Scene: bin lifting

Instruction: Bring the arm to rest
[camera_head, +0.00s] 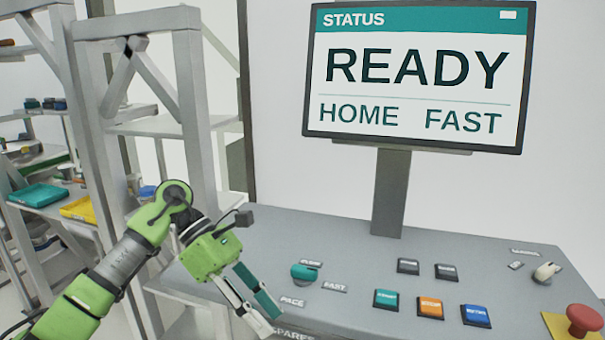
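My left arm comes in from the lower left, and my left gripper (271,322) hangs over the left end of the grey control console (360,243). Its two fingers point down and right, with a gap between them and nothing held. Whether the tips touch the console I cannot tell. A status screen (416,75) on a post reads READY, HOME and FAST. A teal knob (304,272) sits right of the gripper by PACE and FAST labels. Teal (386,299), orange (430,307) and blue (476,315) buttons lie further right. My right gripper is not in view.
A red mushroom button (583,320) stands on a yellow plate at the lower right corner. A grey shelf frame (190,90) stands behind my arm, with teal (38,195) and yellow (79,209) trays at left.

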